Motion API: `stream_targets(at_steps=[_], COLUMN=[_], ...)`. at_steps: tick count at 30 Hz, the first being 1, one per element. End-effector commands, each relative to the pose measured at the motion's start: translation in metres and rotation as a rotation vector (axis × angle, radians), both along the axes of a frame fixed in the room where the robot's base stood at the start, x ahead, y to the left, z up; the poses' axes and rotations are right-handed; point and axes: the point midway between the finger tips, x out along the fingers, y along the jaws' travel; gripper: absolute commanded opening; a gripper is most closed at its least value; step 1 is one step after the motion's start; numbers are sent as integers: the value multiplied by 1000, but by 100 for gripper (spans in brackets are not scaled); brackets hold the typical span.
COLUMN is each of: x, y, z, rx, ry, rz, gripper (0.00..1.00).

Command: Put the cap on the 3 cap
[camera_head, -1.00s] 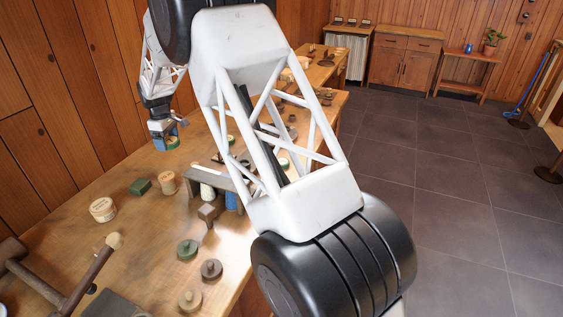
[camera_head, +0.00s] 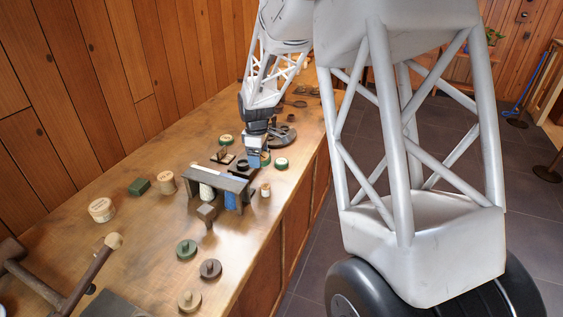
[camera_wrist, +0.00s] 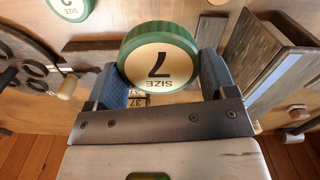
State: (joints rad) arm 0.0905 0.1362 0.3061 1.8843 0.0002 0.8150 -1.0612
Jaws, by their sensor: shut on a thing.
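In the wrist view my gripper (camera_wrist: 161,78) is shut on a round green-rimmed cap (camera_wrist: 158,57). The cap has a pale face marked "SIZE 7", upside down in this view, and sits between the blue finger pads. In the head view my gripper (camera_head: 254,162) is low over the bench behind the dark rack, and the held cap shows only as a bit of green. Another green-rimmed cap (camera_wrist: 72,7) is cut off at the wrist view's top; its number is unclear. Green-rimmed pale discs stand left (camera_head: 226,140) and right (camera_head: 281,164) of my gripper; their numbers are unreadable.
A dark rack (camera_head: 232,184) with white and blue pieces under it stands in front of my gripper. A small bottle-like piece (camera_head: 265,190) is to its right. Turned pieces (camera_head: 186,249), a round box (camera_head: 102,209) and a mallet (camera_head: 72,285) lie nearer.

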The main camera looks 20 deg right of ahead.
Motion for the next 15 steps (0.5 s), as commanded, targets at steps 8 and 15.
stream_targets(at_steps=[8,15], x=[-67,-97], y=[-49,-65], z=[-8,-13], rx=[0,0], ry=[0,0], rz=[-9,-8], gripper=[55,55])
